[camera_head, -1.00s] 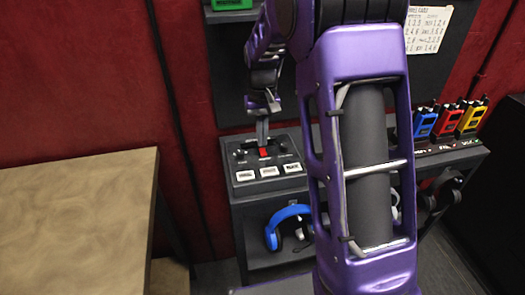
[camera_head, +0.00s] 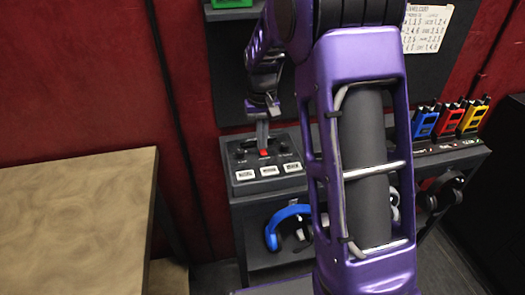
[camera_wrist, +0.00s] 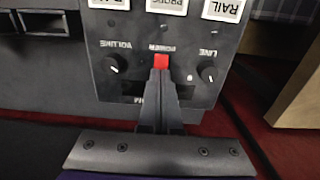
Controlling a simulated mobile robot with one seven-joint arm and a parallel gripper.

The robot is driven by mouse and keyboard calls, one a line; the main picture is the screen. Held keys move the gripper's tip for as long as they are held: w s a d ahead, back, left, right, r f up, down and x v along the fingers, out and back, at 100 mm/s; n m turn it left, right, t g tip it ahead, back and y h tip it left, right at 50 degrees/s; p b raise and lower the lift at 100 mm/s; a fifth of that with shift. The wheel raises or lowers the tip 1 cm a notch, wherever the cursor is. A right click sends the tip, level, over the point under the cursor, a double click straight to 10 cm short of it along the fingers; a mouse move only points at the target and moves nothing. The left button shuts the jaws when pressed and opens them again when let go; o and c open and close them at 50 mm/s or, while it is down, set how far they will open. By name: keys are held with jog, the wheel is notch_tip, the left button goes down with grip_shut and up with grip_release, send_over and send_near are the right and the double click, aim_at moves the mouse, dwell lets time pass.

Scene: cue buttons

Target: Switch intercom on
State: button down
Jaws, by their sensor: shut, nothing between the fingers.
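The intercom panel (camera_head: 266,165) is a dark box on a shelf unit, with a red button, two knobs and several white labelled keys. The red button (camera_wrist: 161,61) is marked POWER in the wrist view, where the lettering is upside down. It also shows in the head view (camera_head: 264,153), just below the fingertips. My gripper (camera_wrist: 160,73) is shut and empty, its tips at the edge of the red button; I cannot tell whether they press it. In the head view my gripper (camera_head: 262,146) points down at the panel. A dark window behind the fingers is partly hidden.
The VOLUME knob (camera_wrist: 112,65) and LINE knob (camera_wrist: 207,71) flank the button closely. Blue headphones (camera_head: 272,233) hang below the panel. Blue, red and yellow radios (camera_head: 448,120) stand to the right. A tan table (camera_head: 75,225) is at left.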

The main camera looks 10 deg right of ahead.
jog(key=shift+f, duration=0.2)
jog(key=shift+r+p, duration=2.45)
jog(key=shift+r, duration=1.1)
